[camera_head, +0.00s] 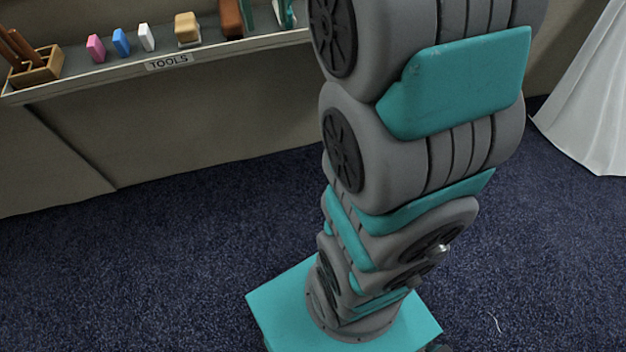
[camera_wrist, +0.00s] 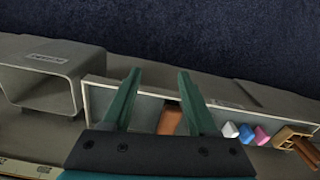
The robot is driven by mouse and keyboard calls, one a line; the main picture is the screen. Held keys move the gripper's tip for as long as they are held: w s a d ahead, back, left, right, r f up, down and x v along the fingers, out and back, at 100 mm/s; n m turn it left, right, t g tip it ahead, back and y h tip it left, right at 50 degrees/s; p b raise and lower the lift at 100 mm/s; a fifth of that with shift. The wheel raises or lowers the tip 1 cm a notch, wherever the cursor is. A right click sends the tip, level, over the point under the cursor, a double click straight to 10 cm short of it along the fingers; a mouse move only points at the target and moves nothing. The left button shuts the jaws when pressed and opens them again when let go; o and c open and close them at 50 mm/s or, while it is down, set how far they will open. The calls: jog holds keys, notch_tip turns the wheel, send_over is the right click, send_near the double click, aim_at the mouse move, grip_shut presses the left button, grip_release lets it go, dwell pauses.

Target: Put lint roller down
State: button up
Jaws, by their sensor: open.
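My gripper (camera_wrist: 158,90) is open, its two teal fingers spread apart over the table shelf, with nothing visibly held between them. Its fingers also show at the top edge of the head view (camera_head: 268,14), close to the shelf. A brown block-like thing (camera_head: 231,18) stands on the shelf just left of the fingers in the head view. In the wrist view the brown thing (camera_wrist: 171,119) shows between the fingers, nearer the right one; I cannot tell its depth from them. I cannot make out a lint roller in either view.
The shelf (camera_head: 125,71) carries a TOOLS label. On it stand a tan block (camera_head: 187,28), white (camera_head: 146,37), blue (camera_head: 121,42) and pink blocks (camera_head: 95,47), and a wooden box (camera_head: 37,68) of sticks. A grey open bin (camera_wrist: 45,64) sits left in the wrist view.

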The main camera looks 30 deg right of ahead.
jog(key=s+a+f, duration=0.2)
jog(key=s+f, duration=0.3)
jog(key=s, duration=0.3)
jog(key=s+a+f+n+g, duration=0.1)
jog(key=s+a+f, duration=0.1)
jog(key=s+f, duration=0.3)
jog(key=s+a+f, duration=0.2)
jog(key=s+f, duration=0.3)
jog(key=s, duration=0.8)
jog(key=shift+s+a+n+g, duration=0.15)
jog(key=shift+a+n+g, duration=0.15)
jog(key=shift+a+g, duration=0.1)
jog(key=shift+f, duration=0.1)
